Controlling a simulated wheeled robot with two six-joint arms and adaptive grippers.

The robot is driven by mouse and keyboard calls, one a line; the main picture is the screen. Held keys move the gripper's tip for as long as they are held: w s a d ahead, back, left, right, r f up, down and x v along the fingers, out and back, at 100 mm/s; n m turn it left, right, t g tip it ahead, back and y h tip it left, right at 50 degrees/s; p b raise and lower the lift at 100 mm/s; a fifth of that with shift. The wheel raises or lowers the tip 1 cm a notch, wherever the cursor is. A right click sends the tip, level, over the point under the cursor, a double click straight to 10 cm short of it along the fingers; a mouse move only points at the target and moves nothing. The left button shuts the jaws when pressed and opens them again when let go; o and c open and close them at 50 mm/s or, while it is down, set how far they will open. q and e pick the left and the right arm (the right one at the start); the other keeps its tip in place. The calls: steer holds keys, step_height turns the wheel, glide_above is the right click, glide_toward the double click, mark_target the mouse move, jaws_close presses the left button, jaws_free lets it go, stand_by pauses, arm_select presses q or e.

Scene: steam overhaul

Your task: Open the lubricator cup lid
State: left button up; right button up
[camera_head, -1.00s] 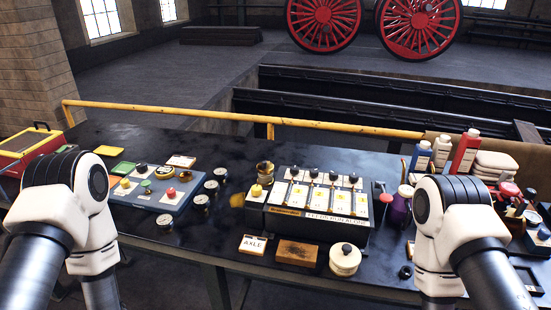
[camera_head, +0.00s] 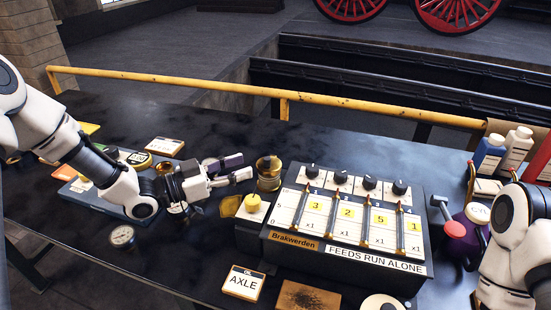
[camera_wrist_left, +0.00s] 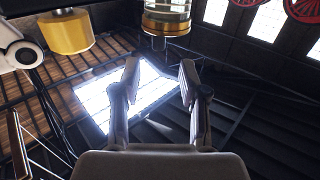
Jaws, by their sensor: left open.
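The lubricator cup (camera_head: 268,174) is a small brass and glass cup standing just left of the feed box (camera_head: 345,225). It also shows at the top of the left wrist view (camera_wrist_left: 166,18), beyond the fingertips. I cannot tell the lid apart from the rest of the cup. My left gripper (camera_head: 244,167) is open and empty, lying sideways to the left of the cup with its fingers pointing at it, a small gap apart. In the left wrist view the two fingers (camera_wrist_left: 159,72) are spread with nothing between them. My right gripper's fingers are out of view.
An AXLE card (camera_head: 244,283) and a wooden block (camera_head: 307,297) lie in front. A yellow rail (camera_head: 250,92) runs behind the table.

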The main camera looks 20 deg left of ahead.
mark_target(265, 159)
arm_select(q)
steer(key=p+x, duration=0.1)
steer(key=x, duration=0.6)
steer(key=shift+w+d, duration=0.1)
steer(key=shift+d, duration=0.15)
jaws_close()
